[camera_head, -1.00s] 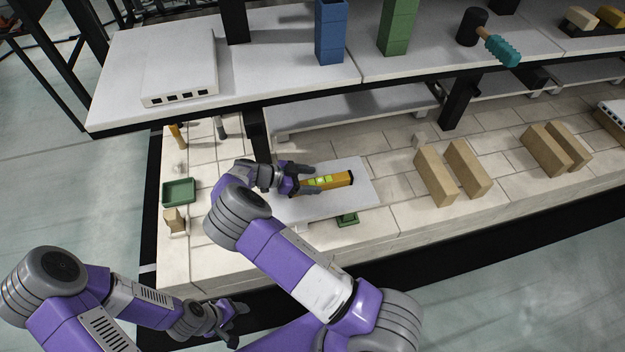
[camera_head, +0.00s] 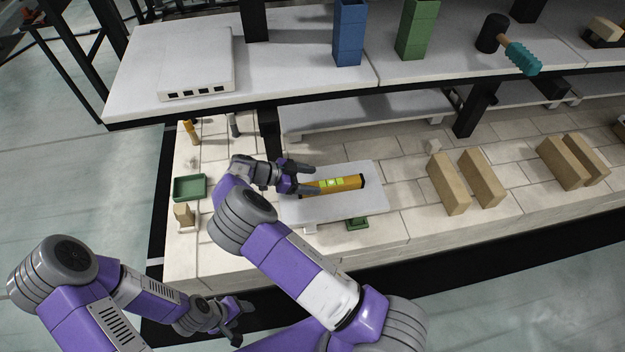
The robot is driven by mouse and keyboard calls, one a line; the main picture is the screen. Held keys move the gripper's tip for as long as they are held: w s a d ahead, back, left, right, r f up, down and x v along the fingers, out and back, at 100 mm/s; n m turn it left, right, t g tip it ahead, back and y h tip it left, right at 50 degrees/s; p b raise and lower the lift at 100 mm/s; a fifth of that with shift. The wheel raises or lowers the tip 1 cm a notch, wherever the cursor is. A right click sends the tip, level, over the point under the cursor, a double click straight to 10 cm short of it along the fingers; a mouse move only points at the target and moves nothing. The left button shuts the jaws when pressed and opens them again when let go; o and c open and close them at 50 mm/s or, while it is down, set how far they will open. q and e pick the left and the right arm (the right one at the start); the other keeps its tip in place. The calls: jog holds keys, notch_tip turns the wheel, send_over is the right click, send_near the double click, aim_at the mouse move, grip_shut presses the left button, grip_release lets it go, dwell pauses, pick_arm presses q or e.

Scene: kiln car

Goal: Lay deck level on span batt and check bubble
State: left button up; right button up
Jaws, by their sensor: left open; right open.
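The deck level (camera_head: 345,183), a yellow-orange bar with bright green-yellow vials and dark ends, lies flat on a pale grey batt (camera_head: 333,208). The vials are too small to read a bubble. My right gripper (camera_head: 312,179) is open at the level's left end, its fingers on either side of or just beside that end; I cannot tell whether they touch it. My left gripper (camera_head: 243,315) is open and empty, low in front of the brick deck. A green block (camera_head: 357,223) shows under the batt's front edge.
A green tray (camera_head: 189,188) and small props stand at the left of the deck. Tan bricks (camera_head: 448,184) stand to the right. A shelf above carries a white slotted slab (camera_head: 197,62), blue and green posts (camera_head: 349,32) and a teal-handled mallet (camera_head: 520,57).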

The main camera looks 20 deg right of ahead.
jog(key=shift+v, duration=1.05)
jog(key=v, duration=0.7)
jog(key=shift+a+p, duration=0.25)
jog(key=shift+p, duration=0.2)
jog(key=shift+r, duration=0.1)
